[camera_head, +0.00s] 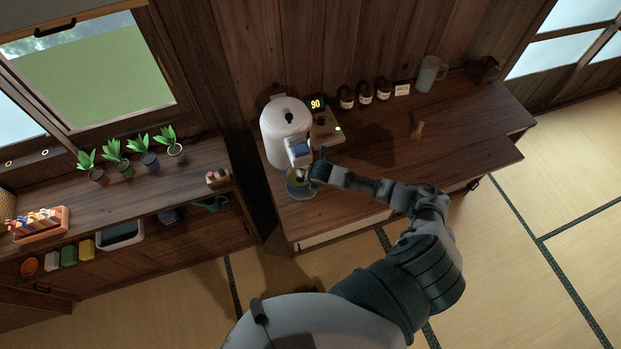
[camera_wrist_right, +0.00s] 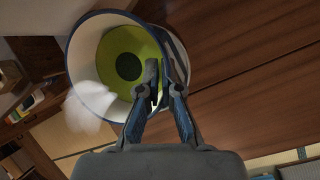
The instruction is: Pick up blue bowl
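The blue bowl (camera_head: 300,187) stands on the wooden counter under the spout of a white hot-water pot. In the right wrist view the bowl (camera_wrist_right: 88,58) has a dark blue rim, a pale inner wall and green liquid with a dark round patch. My right gripper (camera_head: 312,172) is at the bowl's right side. In the right wrist view the right gripper (camera_wrist_right: 159,80) has its fingertips close together at the rim, one inside the bowl and one outside, with the wall between them. Finger contact is partly hidden. My left gripper is not in view.
The white pot (camera_head: 287,120) stands right behind the bowl, beside a control box (camera_head: 325,124) showing 90. Several dark jars (camera_head: 365,93) and a glass mug (camera_head: 430,74) stand along the back. A whisk-like item (camera_head: 417,130) stands right of centre. The counter's front right is clear.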

